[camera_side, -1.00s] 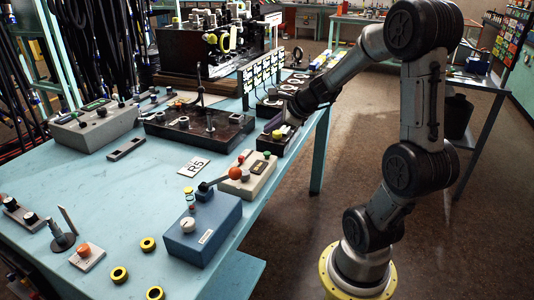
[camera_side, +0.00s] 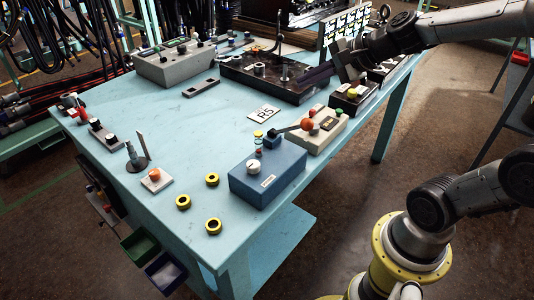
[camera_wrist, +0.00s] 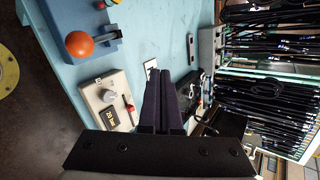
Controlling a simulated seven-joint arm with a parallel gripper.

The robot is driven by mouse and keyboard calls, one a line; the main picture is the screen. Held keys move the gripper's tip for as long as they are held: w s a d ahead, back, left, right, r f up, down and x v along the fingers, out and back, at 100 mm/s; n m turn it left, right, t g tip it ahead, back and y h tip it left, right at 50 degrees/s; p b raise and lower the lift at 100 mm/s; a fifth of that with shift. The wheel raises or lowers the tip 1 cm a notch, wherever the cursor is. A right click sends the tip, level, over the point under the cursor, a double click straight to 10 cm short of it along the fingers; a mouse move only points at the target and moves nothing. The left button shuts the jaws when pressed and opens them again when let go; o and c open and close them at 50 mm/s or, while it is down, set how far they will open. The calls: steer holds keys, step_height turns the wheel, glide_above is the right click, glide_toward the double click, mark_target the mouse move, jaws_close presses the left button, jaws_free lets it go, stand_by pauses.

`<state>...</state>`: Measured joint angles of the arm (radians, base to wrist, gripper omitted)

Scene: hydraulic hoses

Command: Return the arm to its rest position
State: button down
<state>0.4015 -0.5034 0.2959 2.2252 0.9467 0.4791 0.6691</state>
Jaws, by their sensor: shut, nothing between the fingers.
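My gripper (camera_side: 333,67) is in the side view at the upper right, over the far right part of the blue table (camera_side: 215,120), near the black fixture block. Its dark fingers also show in the wrist view (camera_wrist: 166,82), pressed together with nothing between them. My arm reaches in from the right edge of the side view.
Near the fingers stand the black fixture block (camera_side: 268,78), a small dark box with buttons (camera_side: 353,94) and a beige control box (camera_side: 320,130). A blue box with an orange-knobbed lever (camera_side: 267,175) and several yellow rings (camera_side: 183,202) are nearer. The table's middle left is clear.

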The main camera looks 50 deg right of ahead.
steer(key=s+a+n, duration=0.1)
steer(key=a, duration=0.1)
steer(key=s+a+n+y, duration=0.1)
steer(key=a+n, duration=0.1)
steer(key=s+a+r+n, duration=0.1)
steer(key=n, duration=0.1)
steer(key=shift+s+a+g, duration=0.3)
steer(key=shift+a, duration=0.1)
steer(key=s+a+f+n+g, duration=0.1)
steer(key=s+a+n+g, duration=0.1)
steer(key=s+a+n, duration=0.4)
steer(key=s+d+f+n+g+h, duration=0.2)
steer(key=s+d+f+n, duration=0.2)
steer(key=n, duration=0.5)
steer(key=s+d, duration=0.2)
steer(key=s, duration=0.1)
steer(key=shift+s+d, duration=0.15)
steer(key=shift+d, duration=0.2)
